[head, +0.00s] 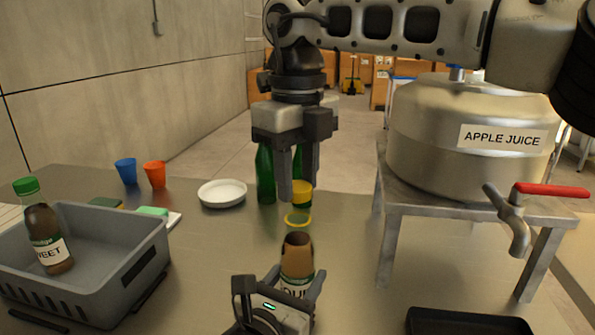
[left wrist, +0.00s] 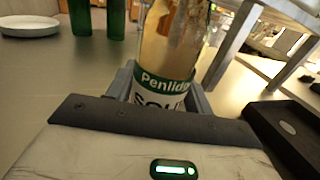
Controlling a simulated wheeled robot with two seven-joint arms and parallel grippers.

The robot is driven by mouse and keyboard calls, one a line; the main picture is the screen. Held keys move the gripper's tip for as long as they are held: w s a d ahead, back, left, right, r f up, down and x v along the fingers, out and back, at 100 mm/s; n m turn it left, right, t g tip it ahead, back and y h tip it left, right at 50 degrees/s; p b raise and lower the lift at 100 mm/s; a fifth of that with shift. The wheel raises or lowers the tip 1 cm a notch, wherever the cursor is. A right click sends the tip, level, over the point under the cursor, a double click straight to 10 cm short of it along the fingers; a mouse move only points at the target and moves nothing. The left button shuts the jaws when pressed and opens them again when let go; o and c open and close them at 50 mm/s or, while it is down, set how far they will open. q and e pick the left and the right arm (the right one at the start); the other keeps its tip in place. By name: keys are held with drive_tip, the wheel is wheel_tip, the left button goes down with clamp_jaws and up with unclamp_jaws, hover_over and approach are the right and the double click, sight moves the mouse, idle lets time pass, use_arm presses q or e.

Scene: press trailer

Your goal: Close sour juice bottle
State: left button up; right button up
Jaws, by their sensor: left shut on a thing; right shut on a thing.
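The sour juice bottle (head: 297,258) stands upright and uncapped, with brown juice and a white label partly reading "OU". It also shows in the left wrist view (left wrist: 170,55), its top cut off. My left gripper (head: 292,292) is shut around its lower body. My right gripper (head: 296,203) points down above and behind the bottle, shut on a small yellow cap (head: 303,196) at its fingertips. The cap is apart from the bottle mouth. A yellow ring-like item (head: 297,219) shows just below it; I cannot tell whether it lies on the table.
A grey crate (head: 130,262) at left holds a green-capped bottle (head: 45,238). Green bottles (head: 265,175), a white plate (head: 222,194) and blue (head: 126,171) and orange (head: 155,174) cups stand behind. An apple juice tank (head: 440,140) with a red-handled tap (head: 518,215) is right; a black tray (head: 465,323) is in front.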

drive_tip(key=shift+f, duration=0.9)
drive_tip(key=shift+f, duration=0.5)
